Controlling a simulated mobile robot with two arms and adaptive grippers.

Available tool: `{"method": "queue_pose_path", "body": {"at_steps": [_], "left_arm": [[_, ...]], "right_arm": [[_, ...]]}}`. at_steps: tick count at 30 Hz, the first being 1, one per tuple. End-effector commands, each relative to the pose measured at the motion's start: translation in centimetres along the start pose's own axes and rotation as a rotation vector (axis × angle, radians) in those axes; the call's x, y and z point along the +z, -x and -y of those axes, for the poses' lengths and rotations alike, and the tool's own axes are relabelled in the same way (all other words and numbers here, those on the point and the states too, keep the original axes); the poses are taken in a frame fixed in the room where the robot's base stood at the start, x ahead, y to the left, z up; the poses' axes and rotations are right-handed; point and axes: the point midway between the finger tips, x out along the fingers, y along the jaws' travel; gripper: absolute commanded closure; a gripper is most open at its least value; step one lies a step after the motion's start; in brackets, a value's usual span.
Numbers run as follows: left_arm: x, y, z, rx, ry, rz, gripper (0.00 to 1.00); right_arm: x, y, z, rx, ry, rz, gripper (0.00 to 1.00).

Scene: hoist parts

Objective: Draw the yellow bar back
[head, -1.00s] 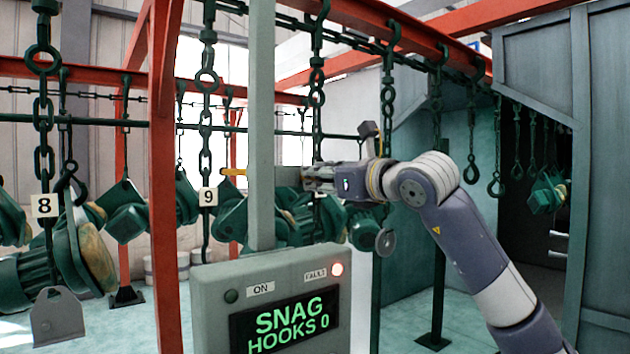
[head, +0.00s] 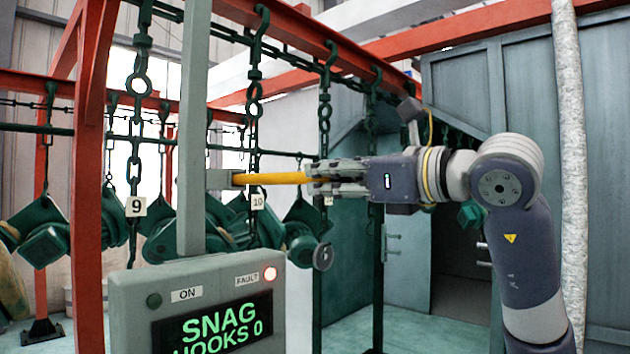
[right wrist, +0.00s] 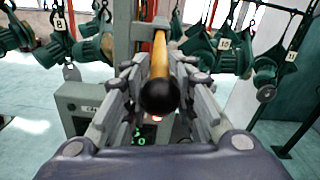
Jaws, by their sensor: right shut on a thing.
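The yellow bar (head: 275,179) sticks out to the right from a grey block (head: 219,180) on the grey post in the head view. My right gripper (head: 318,178) is shut on the bar's right end. In the right wrist view the yellow bar (right wrist: 159,66) lies between the fingers (right wrist: 160,85), with its black round end (right wrist: 160,97) towards the camera. The far end of the bar meets the block. My left gripper is not in view.
Chains with hooks and green parts hang from a red rail (head: 300,40) behind. A pale column (head: 570,150) stands at right.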

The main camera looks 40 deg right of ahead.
Motion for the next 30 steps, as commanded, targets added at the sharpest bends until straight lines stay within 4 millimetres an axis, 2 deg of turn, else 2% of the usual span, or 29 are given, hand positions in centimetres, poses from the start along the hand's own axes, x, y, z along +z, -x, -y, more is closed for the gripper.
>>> {"method": "queue_pose_path", "body": {"at_steps": [8,9,12,23,26,30], "left_arm": [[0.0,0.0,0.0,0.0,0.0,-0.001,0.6],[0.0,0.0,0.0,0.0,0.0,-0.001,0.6],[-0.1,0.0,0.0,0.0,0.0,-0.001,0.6],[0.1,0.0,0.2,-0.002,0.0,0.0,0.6],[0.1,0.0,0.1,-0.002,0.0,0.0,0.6],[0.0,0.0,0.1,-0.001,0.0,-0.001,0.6]], "right_arm": [[-0.1,0.1,-0.1,0.002,-0.001,-0.002,1.0],[-0.1,0.1,-0.1,0.002,-0.001,-0.002,0.75],[-0.1,0.1,0.0,0.001,-0.001,-0.003,0.52],[0.0,0.2,0.0,0.0,-0.001,-0.001,0.52],[0.0,1.0,0.1,-0.002,-0.001,0.0,0.52],[0.0,3.4,0.1,-0.005,0.001,0.002,0.52]]}}
